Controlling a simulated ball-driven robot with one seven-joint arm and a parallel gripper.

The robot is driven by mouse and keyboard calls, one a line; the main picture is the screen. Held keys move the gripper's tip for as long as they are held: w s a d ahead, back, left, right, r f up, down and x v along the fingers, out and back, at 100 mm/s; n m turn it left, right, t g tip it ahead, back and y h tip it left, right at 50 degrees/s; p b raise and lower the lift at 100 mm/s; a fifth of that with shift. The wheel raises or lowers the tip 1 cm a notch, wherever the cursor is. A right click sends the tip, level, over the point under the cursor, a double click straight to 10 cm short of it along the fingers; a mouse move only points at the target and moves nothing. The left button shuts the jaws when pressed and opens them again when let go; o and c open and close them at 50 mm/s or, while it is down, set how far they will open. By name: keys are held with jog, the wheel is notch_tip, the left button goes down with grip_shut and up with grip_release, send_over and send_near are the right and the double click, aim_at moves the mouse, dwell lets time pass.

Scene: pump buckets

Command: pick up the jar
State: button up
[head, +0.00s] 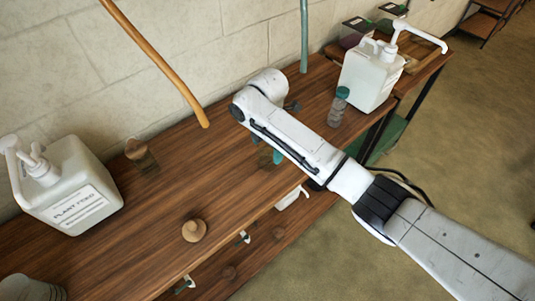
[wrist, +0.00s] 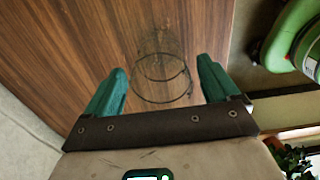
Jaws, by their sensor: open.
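A clear glass jar (wrist: 162,79) stands on the wooden bench top in the wrist view, seen from above as thin dark rings. My gripper (wrist: 162,72) is open, with one teal fingertip to each side of the jar in that picture. I cannot tell how high the fingers are above the bench or whether they touch the glass. In the head view my gripper (head: 266,149) points down over the bench, largely hidden by my arm. A small, dim part of a jar (head: 265,158) shows between the fingers there.
A jar with a teal lid (head: 338,106) stands right of my arm, beside a white pump bucket (head: 371,76). Another pump bucket (head: 75,187), a brown-topped jar (head: 141,155) and a wooden knob-like object (head: 194,230) are left. An orange hose (head: 160,65) hangs above the bench.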

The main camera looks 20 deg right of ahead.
jog(key=shift+f, duration=0.5)
jog(key=c, duration=1.3)
